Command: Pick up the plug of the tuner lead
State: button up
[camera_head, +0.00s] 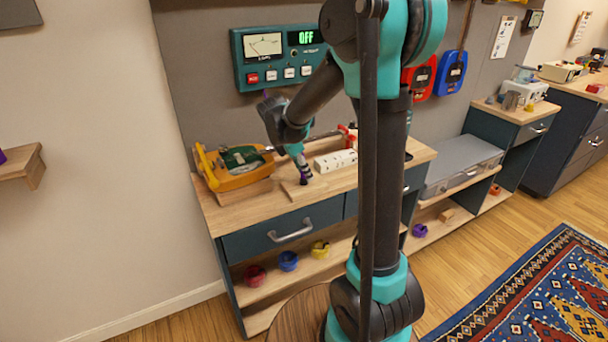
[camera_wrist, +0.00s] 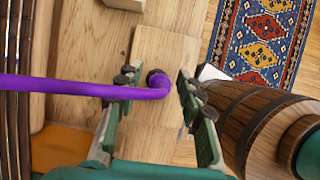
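The purple tuner lead (camera_wrist: 60,88) enters the wrist view from the left and runs to a purple plug with a dark end (camera_wrist: 157,79), over a pale wooden board. My gripper (camera_wrist: 155,84) is open, with one green finger with dark pads on each side of the plug. The plug shows in the gap between the fingers; I cannot tell its height relative to the fingertips. In the head view my gripper (camera_head: 302,170) is low over the wooden bench top (camera_head: 225,213), with a bit of purple at its tips.
A yellow and green device (camera_head: 240,167) sits left of my gripper. A white power strip (camera_head: 336,160) lies to its right. A tuner panel reading OFF (camera_head: 279,56) hangs on the wall behind. A wooden barrel-like thing (camera_wrist: 262,125) is at right in the wrist view.

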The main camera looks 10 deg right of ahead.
grip_shut()
jog(key=shift+r, duration=0.15)
notch_tip(320, 180, up, 23)
dwell(1.1)
